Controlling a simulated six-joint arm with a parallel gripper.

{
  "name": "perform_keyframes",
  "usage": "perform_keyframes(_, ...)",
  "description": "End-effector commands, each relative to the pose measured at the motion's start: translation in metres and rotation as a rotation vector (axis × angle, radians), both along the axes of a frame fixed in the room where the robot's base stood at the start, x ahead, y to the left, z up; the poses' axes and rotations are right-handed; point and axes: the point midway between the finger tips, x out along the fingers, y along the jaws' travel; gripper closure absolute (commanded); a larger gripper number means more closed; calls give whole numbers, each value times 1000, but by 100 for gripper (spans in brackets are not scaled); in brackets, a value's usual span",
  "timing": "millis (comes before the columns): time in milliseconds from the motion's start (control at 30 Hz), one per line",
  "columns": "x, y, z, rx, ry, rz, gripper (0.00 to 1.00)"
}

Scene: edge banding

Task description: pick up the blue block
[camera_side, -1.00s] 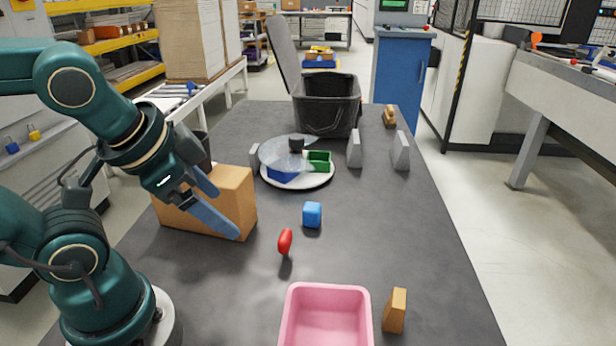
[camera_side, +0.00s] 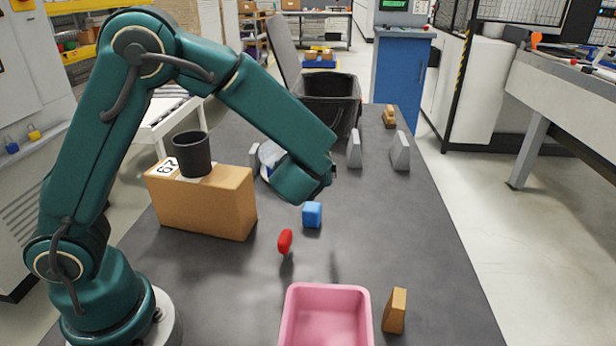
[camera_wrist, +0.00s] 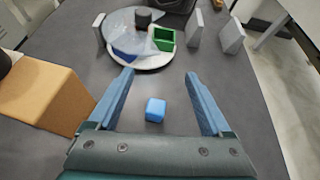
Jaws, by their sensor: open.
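The blue block (camera_side: 312,215) sits on the dark grey table, behind and right of a red object. In the wrist view the blue block (camera_wrist: 155,110) lies between my two fingers, nearer the middle than either finger, with clear gaps on both sides. My gripper (camera_wrist: 159,74) is open and empty, its fingers spread wide. In the side view my forearm and wrist hang above and behind the block, and the fingers are hidden there.
A pink bin (camera_side: 326,318) and a wooden wedge (camera_side: 395,311) stand in front. The red object (camera_side: 285,241) is close to the block. A cardboard box (camera_side: 205,205) with a black cup (camera_side: 192,154) stands left. A round tray (camera_wrist: 150,62) and grey wedges (camera_wrist: 194,26) lie behind.

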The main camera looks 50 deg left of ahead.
Motion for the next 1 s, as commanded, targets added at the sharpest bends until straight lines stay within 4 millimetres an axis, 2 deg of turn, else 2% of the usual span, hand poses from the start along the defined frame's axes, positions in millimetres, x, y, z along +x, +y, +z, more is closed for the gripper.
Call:
perform_keyframes(33, 0, -5, -9, 11, 25, -15, 17)
perform_keyframes(267, -3, -12, -34, 26, 62, -36, 17)
perform_keyframes(400, -3, -12, -50, 24, 61, -35, 17)
perform_keyframes(667, -3, -12, -65, 23, 58, -33, 17)
perform_keyframes(900, -4, -11, -95, 23, 60, -33, 17)
perform_keyframes(1000, 8, 0, -100, 20, 57, -28, 17)
